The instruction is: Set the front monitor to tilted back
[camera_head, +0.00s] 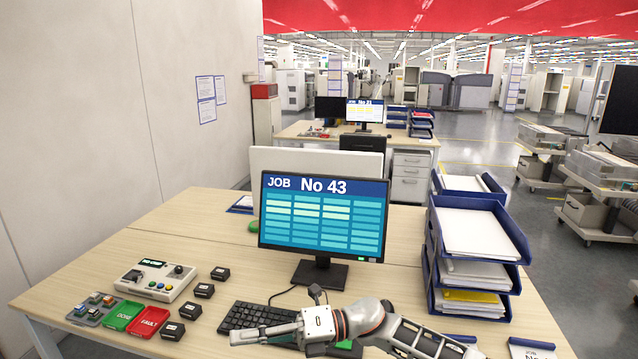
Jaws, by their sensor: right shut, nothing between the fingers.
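The front monitor (322,216) stands on the near desk on a black stand. Its lit screen reads "JOB No 43". It looks close to upright, but I cannot tell its exact tilt from this view. My right gripper (236,337) is shut and empty. It points left over the black keyboard (246,315), in front of and below the monitor and apart from it. My right arm comes in from the lower right and hides part of the keyboard. My left gripper is not in view.
Blue paper trays (475,240) are stacked right of the monitor. A control box (157,281), a green bin (122,316), a red bin (150,322) and several small black blocks lie at the left. A pale panel (290,168) stands behind the monitor. The left rear desktop is mostly clear.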

